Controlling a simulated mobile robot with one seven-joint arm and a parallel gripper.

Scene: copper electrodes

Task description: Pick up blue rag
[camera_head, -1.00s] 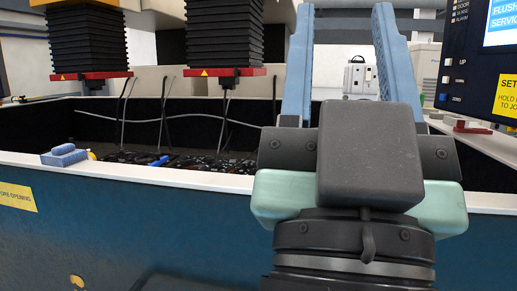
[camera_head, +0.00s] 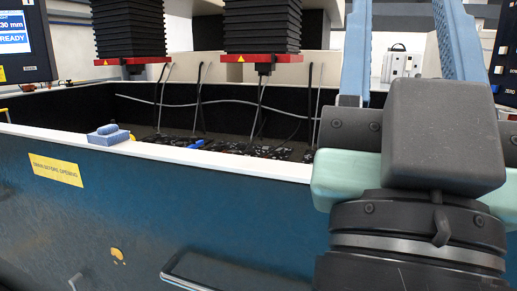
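The blue rag (camera_head: 108,135) lies folded on the pale front rim of the tank, left of centre in the head camera view. My gripper (camera_head: 406,45) is large in the right foreground, its two blue fingers pointing up and spread wide apart. The fingertips run out near the top edge of the view.
The blue tank (camera_head: 230,220) has a raised pale rim and dark fittings inside. Two black bellows columns (camera_head: 262,25) with red plates hang above it. A screen (camera_head: 20,40) stands at upper left. A yellow label (camera_head: 55,170) and a handle bar (camera_head: 215,273) are on the tank front.

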